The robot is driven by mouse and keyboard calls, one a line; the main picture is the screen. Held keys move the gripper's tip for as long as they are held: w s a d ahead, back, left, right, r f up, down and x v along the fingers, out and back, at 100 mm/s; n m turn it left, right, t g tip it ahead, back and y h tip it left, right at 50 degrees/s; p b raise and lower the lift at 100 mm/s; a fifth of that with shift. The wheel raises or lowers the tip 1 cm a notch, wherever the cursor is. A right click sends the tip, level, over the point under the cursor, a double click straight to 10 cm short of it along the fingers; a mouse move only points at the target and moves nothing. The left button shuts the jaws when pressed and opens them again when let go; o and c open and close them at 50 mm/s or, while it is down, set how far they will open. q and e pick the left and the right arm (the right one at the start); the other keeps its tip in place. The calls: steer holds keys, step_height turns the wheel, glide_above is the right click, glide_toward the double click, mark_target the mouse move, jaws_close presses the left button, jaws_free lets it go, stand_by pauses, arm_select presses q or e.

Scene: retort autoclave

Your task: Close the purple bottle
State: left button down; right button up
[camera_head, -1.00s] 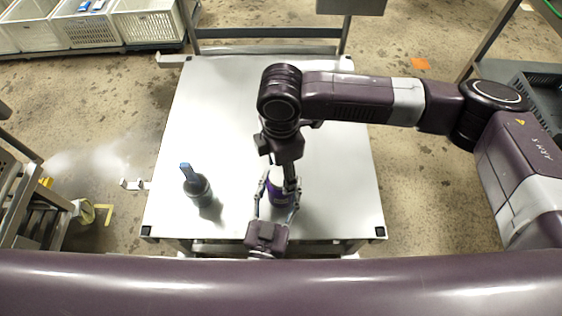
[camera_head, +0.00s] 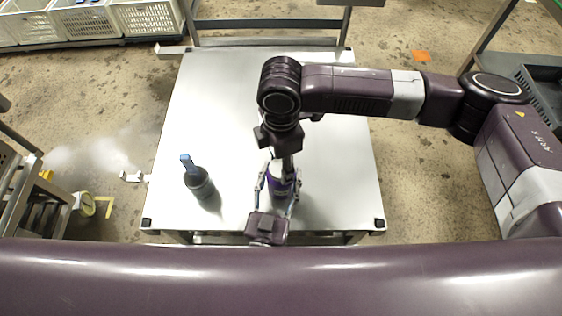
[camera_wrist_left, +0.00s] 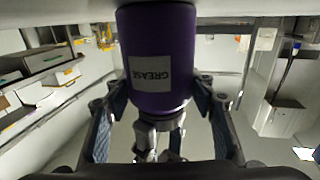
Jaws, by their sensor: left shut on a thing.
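The purple bottle (camera_head: 283,190) stands upright near the front edge of the white table (camera_head: 337,190). In the left wrist view the bottle (camera_wrist_left: 160,50) appears upside down, with a "GREASE" label. My left gripper (camera_head: 280,186) comes from the front edge, its fingers on both sides of the bottle, shut on it. Its fingers (camera_wrist_left: 158,95) also flank the bottle in the wrist view. My right gripper (camera_head: 286,158) points down right above the bottle's top. In the wrist view the right gripper (camera_wrist_left: 158,135) is at the bottle's top end. Its fingertips and any cap are mostly hidden.
A dark bottle with a blue top (camera_head: 198,182) stands on the table to the left. White crates (camera_head: 146,17) are at the back left, and a dark crate (camera_head: 545,90) is at the right. The table's middle and back left are clear.

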steer(key=o, duration=0.4)
steer(key=shift+o, duration=0.2)
step_height(320, 180, up, 12)
stand_by(0.4)
arm_select(q)
steer(key=c, duration=0.8)
jaws_free()
steer(key=v, duration=1.2)
